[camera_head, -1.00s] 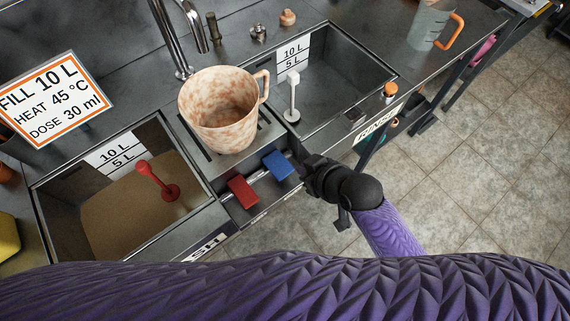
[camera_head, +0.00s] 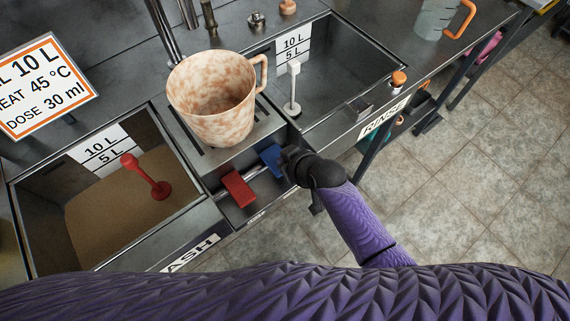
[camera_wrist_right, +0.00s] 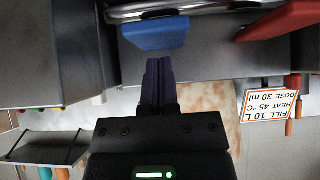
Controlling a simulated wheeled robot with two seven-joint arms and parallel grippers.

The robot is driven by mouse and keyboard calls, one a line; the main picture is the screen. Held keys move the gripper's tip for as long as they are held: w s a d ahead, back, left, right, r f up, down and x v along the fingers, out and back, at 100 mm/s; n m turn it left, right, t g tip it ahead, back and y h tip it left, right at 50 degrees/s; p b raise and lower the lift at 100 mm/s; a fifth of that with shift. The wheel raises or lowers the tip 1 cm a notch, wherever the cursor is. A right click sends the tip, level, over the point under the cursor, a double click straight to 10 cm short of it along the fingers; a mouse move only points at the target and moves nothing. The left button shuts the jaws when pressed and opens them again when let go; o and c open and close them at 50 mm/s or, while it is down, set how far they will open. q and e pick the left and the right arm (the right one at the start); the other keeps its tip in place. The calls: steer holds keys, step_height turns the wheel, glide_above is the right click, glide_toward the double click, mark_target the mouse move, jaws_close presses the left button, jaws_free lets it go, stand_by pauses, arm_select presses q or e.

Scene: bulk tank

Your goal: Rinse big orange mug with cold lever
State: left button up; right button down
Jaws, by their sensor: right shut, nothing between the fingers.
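The big orange mug (camera_head: 212,108), mottled orange and cream, stands upright on the grate between the two basins, below the faucet. Its handle points right and back. The blue lever (camera_head: 271,160) and the red lever (camera_head: 238,188) stick out at the front below the mug. My right gripper (camera_head: 286,158) is at the blue lever's right side, partly hiding it. In the right wrist view the shut, empty fingers (camera_wrist_right: 158,82) point at the blue lever (camera_wrist_right: 155,33), just short of it or touching; I cannot tell which. The red lever (camera_wrist_right: 278,20) is to the right there. My left gripper is not in view.
The left basin (camera_head: 190,205) holds brownish liquid and a red plunger-like stopper (camera_head: 147,178). The right basin (camera_head: 345,62) looks empty, with a white stopper (camera_head: 292,88). A clear jug (camera_head: 436,18) with an orange handle stands at the back right. Tiled floor is free at right.

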steer(key=shift+f, duration=0.6)
steer(key=shift+f+b, duration=0.1)
steer(key=shift+b, duration=0.2)
steer(key=f+t+b, duration=0.1)
steer(key=b, duration=0.1)
steer(key=f+t+y+b, duration=0.1)
steer(key=b, duration=0.1)
steer(key=f+t+y+b, duration=0.1)
steer(key=b, duration=0.1)
steer(key=shift+s+d, duration=0.35)
steer(key=shift+s, duration=0.05)
